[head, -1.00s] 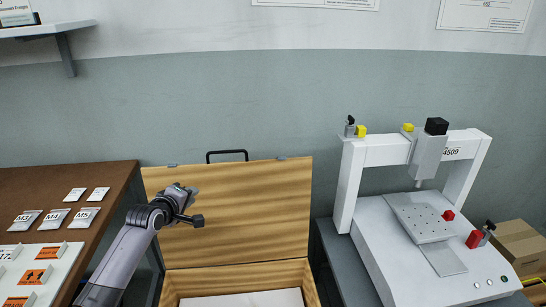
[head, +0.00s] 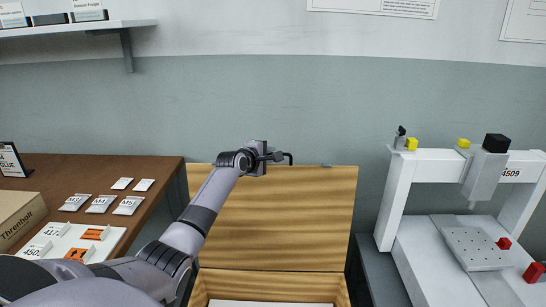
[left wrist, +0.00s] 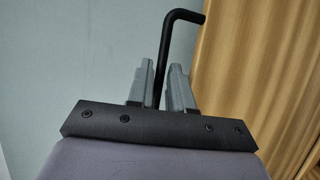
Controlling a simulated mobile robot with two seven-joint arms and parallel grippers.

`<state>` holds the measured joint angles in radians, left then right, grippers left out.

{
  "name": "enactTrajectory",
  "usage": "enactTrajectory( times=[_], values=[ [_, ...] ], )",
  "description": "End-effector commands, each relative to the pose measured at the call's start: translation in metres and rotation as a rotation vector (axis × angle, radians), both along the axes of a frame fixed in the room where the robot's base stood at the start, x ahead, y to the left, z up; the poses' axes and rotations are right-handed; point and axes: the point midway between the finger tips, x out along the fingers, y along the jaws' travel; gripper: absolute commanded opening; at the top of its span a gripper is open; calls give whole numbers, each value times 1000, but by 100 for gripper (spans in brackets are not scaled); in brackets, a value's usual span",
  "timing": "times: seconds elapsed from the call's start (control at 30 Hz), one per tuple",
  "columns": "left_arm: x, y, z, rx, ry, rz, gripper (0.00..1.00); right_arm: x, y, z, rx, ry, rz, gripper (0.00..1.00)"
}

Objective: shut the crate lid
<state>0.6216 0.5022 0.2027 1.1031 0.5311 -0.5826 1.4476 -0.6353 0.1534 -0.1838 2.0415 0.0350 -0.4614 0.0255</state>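The wooden crate lid (head: 290,222) stands raised and upright behind the crate (head: 212,287) in the head view. Its wood grain fills the right of the left wrist view (left wrist: 270,90). Finger contact is hard to see. My right gripper is out of view.
A brown table (head: 100,170) with labelled packets and a carton (head: 18,217) stands left. A white gantry machine (head: 402,200) stands close on the right. A wall shelf (head: 85,28) is at upper left. Floor space is hidden.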

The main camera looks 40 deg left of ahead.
Motion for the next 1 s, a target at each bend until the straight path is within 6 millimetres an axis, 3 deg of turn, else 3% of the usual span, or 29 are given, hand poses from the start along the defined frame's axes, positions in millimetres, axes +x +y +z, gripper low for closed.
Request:
enactTrajectory(
  times=[0.3, 0.73, 0.77, 0.8, 1.0],
  values=[
    [21, 5, -8, 1, 0, 0, 20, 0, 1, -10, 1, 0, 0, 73],
    [25, 7, -8, 2, 1, 0, 20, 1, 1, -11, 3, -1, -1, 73],
    [25, 7, -8, 2, 1, 0, 14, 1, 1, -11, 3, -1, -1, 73],
    [24, 7, -8, 2, 1, 0, 1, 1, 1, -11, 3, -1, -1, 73],
    [24, 6, -8, 2, 1, 0, 0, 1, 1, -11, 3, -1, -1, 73]
  ],
)
